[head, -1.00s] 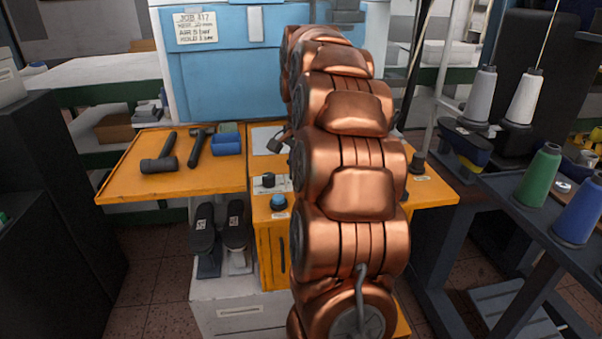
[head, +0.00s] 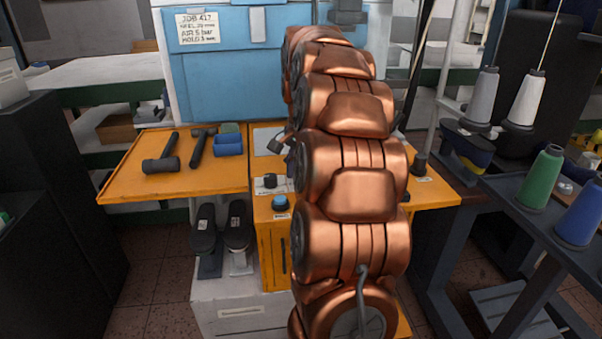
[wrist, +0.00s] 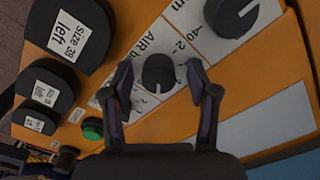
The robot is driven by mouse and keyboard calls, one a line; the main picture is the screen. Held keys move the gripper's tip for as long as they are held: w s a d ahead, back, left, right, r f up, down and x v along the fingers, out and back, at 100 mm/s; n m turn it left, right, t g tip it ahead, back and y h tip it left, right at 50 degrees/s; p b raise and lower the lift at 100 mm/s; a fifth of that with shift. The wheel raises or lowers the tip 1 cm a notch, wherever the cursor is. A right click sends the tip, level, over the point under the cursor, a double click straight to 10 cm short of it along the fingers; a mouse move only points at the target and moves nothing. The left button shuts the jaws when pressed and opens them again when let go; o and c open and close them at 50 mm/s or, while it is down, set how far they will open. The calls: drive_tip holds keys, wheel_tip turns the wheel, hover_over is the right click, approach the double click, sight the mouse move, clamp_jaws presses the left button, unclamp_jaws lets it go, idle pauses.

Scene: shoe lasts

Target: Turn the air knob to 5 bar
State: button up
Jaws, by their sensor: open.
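The air knob (wrist: 158,74) is black and round, and stands on a white scale plate marked AIR in the wrist view. My gripper (wrist: 160,76) is open, with one finger on each side of the knob and a visible gap on both sides. How deep the fingertips reach is unclear. In the head view my copper arm hides most of the panel behind it, and I cannot make out the air knob there. A job card (head: 197,28) on the blue machine reads AIR 5 bar.
A second black knob (wrist: 232,17) with a white mark sits near the air knob. Hammers (head: 161,155) and a blue box (head: 228,146) lie on the orange table (head: 130,182).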

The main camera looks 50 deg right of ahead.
drive_tip(key=shift+r, duration=3.75)
